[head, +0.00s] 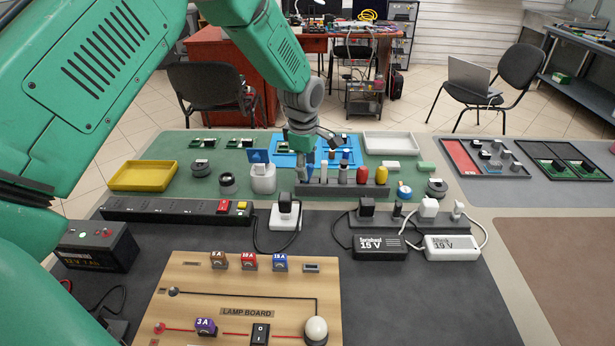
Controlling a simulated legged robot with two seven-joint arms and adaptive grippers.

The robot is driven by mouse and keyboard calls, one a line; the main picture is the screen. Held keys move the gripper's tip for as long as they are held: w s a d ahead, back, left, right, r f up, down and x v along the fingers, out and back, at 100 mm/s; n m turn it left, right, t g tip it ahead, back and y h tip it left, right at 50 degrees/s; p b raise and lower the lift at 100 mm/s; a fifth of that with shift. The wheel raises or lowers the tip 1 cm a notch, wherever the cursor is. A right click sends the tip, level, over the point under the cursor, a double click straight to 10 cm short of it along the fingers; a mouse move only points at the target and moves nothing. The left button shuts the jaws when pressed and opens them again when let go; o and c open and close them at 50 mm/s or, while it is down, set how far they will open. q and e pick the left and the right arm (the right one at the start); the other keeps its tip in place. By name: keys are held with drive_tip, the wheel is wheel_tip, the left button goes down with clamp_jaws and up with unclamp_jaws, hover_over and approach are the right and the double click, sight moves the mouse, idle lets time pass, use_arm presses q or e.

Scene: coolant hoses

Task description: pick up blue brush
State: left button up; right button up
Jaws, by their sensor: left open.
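My left gripper (309,158) comes down from the top over the left end of a dark grey rack (345,189) on the green mat. A small blue piece (309,171), which looks like the blue brush, stands at that end of the rack, right at the fingers. The fingers hide part of it, and I cannot tell whether they touch it. The gripper is open. Other upright tools stand to the right in the same rack, including a red handle (362,175) and a yellow handle (381,175). My right gripper is not in view.
A white holder (263,181) with a blue top stands close to the left of the gripper. A blue tray (283,160) lies behind. A yellow tray (143,176) is at left, a white tray (390,145) at back right. Power adapters (380,247) and a lamp board (205,285) are nearer.

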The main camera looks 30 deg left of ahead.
sight(308, 181)
use_arm(q)
drive_tip(key=f, duration=0.3)
drive_tip(key=shift+w+f, duration=0.15)
drive_tip(key=shift+w, duration=0.15)
drive_tip(key=shift+s+a, duration=0.1)
drive_tip(key=shift+c, duration=1.2)
clamp_jaws()
